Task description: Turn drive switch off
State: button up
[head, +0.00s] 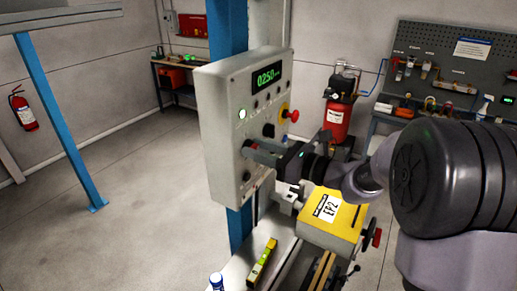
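A grey control box (225,128) is fixed to the blue column.
A yellow level (262,262) lies on the bed. A red compressor (338,118), tool board (450,65) and extinguisher (23,110) stand behind. The left floor is clear.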

grip_shut()
jog(key=shift+f+b, duration=0.1)
jog(key=shift+b, duration=0.3)
jog(key=n+b, duration=0.6)
jog(key=b, duration=0.3)
jog(key=n+b, duration=0.6)
jog(key=b, duration=0.3)
jog(key=n+b, duration=0.5)
jog(key=b, duration=0.4)
jog(key=shift+s+a+f+n, duration=0.1)
jog(key=shift+s+f+n, duration=0.15)
jog(key=shift+n, duration=0.15)
jog(key=shift+r, duration=0.1)
jog(key=o, duration=1)
grip_release()
